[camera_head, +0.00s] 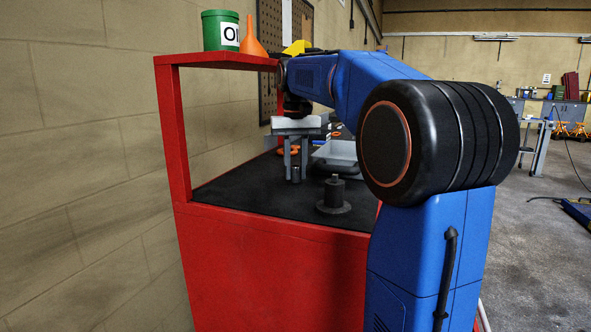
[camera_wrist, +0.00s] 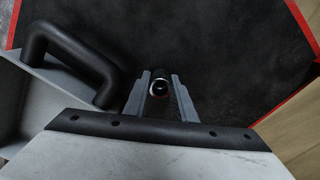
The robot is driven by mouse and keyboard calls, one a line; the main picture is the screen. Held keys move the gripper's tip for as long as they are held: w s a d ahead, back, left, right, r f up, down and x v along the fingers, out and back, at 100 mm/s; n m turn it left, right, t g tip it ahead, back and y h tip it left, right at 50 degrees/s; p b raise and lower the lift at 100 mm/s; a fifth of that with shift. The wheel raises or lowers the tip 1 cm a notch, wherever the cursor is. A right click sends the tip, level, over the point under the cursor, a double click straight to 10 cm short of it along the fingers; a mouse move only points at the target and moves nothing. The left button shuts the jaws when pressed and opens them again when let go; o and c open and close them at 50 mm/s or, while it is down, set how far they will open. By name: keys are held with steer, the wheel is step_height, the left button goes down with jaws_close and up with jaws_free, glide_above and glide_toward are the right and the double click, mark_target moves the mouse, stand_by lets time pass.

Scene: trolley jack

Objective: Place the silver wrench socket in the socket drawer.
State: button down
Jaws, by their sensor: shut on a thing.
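My gripper (camera_head: 296,176) points down over the black bench top. Its two grey fingers are closed around the small socket (camera_head: 296,174), which looks dark in the head view. In the wrist view the socket (camera_wrist: 159,88) shows as a small round end with a bright silver rim between the fingertips (camera_wrist: 160,92). The grey drawer (camera_head: 343,150) lies behind and to the right of my gripper in the head view, partly hidden by my arm. In the wrist view the drawer's grey front (camera_wrist: 62,88) and thick black handle (camera_wrist: 75,50) are at the left, beside my fingers.
A dark stepped cylinder on a round base (camera_head: 334,192) stands on the bench top near its front edge. An orange item (camera_head: 288,151) lies behind my gripper. A green can (camera_head: 220,31) and an orange funnel (camera_head: 252,38) stand on the red upper shelf. The bench's front left is clear.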

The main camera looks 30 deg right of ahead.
mark_target(296, 166)
steer(key=shift+f, duration=0.1)
steer(key=c, duration=1.5)
jaws_free()
steer(key=shift+o, duration=0.2)
step_height(296, 166, up, 12)
steer(key=shift+f, duration=0.25)
steer(key=shift+o, duration=0.4)
steer(key=shift+r, duration=0.2)
steer(key=shift+a+r, duration=0.1)
